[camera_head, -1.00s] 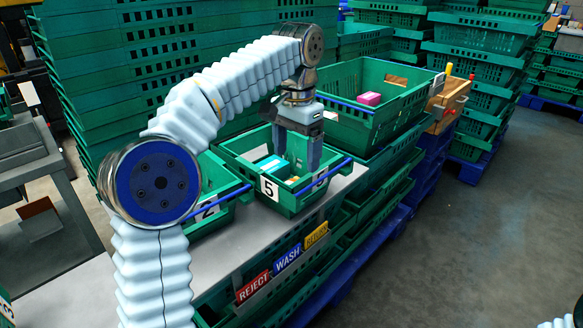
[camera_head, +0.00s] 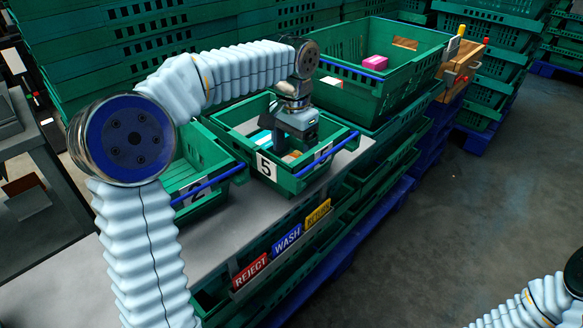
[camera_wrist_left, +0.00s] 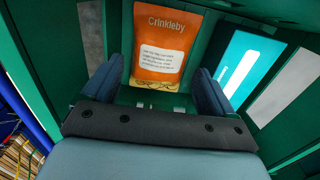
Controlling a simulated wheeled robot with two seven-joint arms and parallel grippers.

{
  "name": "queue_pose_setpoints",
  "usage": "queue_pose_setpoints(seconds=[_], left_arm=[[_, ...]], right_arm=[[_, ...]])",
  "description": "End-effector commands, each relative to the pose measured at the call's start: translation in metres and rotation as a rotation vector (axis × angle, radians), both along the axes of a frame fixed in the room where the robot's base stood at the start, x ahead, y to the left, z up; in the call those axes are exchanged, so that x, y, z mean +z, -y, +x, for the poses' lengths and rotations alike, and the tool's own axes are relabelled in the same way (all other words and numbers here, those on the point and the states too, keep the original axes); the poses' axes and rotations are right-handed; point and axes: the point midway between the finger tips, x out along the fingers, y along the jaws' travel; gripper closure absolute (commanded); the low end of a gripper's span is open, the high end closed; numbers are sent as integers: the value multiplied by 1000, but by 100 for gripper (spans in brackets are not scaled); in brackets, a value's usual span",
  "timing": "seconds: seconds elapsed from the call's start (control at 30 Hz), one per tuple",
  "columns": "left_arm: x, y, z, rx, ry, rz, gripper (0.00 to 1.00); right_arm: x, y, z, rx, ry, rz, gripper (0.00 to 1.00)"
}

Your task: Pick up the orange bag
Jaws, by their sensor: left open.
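The orange bag (camera_wrist_left: 165,45), printed "Crinkleby" with a white label, is in the left wrist view, inside the green crate marked 5 (camera_head: 232,148). My left gripper (camera_wrist_left: 160,78) is open, its two dark blue fingers on either side of the bag's lower part; I cannot tell whether they touch it. In the head view my left gripper (camera_head: 294,148) reaches down into crate 5 and hides most of the bag. Only part of my right arm shows at the lower right; its gripper is out of view.
A teal packet (camera_wrist_left: 250,68) lies beside the bag on the right. Green crate 2 (camera_head: 200,172) stands left of crate 5. A larger green crate (camera_head: 350,100) with a pink item (camera_head: 375,62) stands behind. REJECT, WASH and RETURN signs (camera_head: 287,238) line the front edge.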

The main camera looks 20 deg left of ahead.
Motion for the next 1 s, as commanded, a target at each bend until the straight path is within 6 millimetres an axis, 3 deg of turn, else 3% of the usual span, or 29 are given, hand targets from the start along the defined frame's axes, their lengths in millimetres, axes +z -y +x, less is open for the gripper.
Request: queue_pose_setpoints(seconds=[0.17, 0.43, 0.7, 1.0], left_arm=[[-26, -1, -2, -1, -2, 1, 14], [-29, -1, -2, 0, 0, 0, 14], [-29, -1, -2, 0, 0, 0, 52], [-20, 0, -1, 0, 1, 0, 52]], right_arm=[[-3, 0, 0, 0, 0, 0, 57], [-3, 0, 0, 0, 1, 0, 57], [-3, 0, 0, 0, 0, 0, 57], [-1, 0, 0, 0, 0, 0, 57]])
